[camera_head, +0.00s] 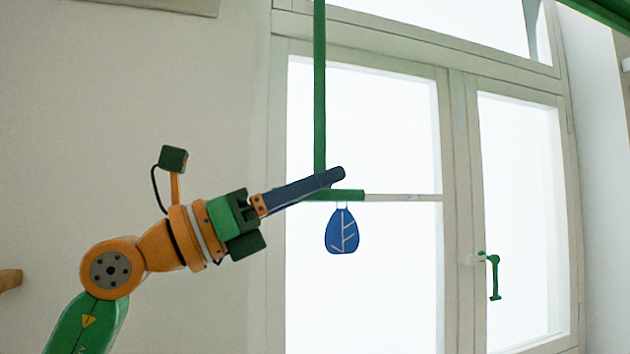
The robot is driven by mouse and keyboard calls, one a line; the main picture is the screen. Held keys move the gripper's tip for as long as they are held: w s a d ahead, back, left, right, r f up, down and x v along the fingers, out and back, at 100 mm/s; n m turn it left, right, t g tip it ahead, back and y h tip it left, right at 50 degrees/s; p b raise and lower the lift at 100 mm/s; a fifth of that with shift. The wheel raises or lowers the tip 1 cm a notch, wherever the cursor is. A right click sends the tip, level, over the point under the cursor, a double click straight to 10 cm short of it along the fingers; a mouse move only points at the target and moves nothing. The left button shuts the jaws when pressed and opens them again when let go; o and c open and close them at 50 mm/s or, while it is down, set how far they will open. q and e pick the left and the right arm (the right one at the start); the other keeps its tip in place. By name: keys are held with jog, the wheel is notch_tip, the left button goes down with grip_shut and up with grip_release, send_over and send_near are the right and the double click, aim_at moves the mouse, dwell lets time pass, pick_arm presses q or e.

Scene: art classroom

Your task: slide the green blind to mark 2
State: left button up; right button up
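A narrow green vertical strip (320,90), which looks like the green blind, runs down in front of the left window pane. A short green horizontal bar (347,195) is at its lower end, and a blue leaf-shaped tag (342,231) hangs below it. My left gripper (334,176) comes in from the left, its dark blue fingers tilted up to the right. Its tips overlap the lower end of the strip in the picture; I cannot tell whether they touch it. The fingers line up, so their opening is hidden. My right gripper is out of view. No mark 2 is readable.
A pale rod (405,197) continues right from the green bar. The window frame (458,220) has a green handle (494,275) on its right sash. A green beam (600,12) crosses the top right corner. The wall (130,100) at left is bare.

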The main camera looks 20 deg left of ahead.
pick_arm(q)
jog(key=shift+s, duration=0.15)
grip_shut()
dwell(1.0)
